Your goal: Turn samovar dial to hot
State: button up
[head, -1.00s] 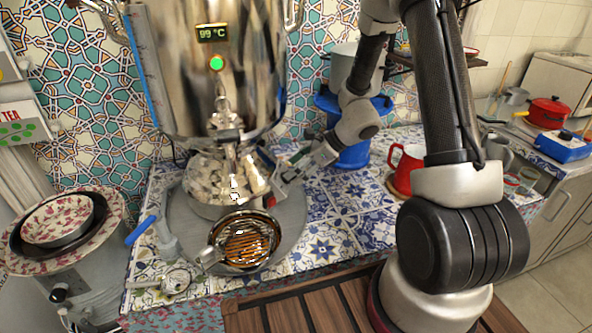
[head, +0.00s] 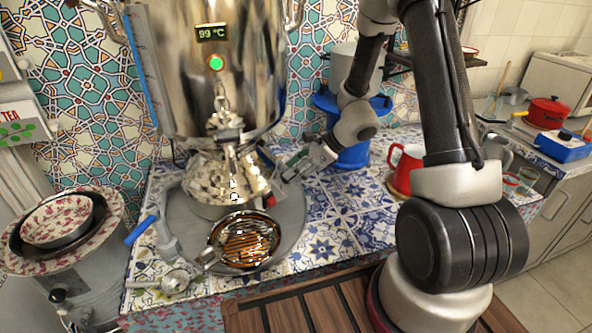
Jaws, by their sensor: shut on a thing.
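The tall polished metal samovar (head: 205,95) stands at the back of the tiled counter. Its display (head: 212,33) reads 99 °C above a lit green light (head: 216,63). A spout and chain hang at its front. A small red part (head: 270,201) shows at the right of its lower body. My gripper (head: 279,168) reaches in from the right, low beside the samovar, and its fingers are shut at its right side. The dial between them is too small and covered to make out, so its setting cannot be read.
A round strainer pan (head: 245,240) sits on the grey tray (head: 292,215) in front of the samovar. A red jug (head: 408,165) and a blue stand (head: 352,155) are to the right. Patterned bowls (head: 58,220) stand at left. The tiled counter between tray and jug is clear.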

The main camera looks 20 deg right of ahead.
jog(key=n, duration=0.5)
jog(key=shift+s+t, duration=0.15)
jog(key=shift+t, duration=0.25)
jog(key=n, duration=0.5)
jog(key=shift+s+f+t, duration=0.15)
jog(key=shift+t, duration=0.15)
jog(key=shift+n, duration=0.3)
jog(key=o, duration=1)
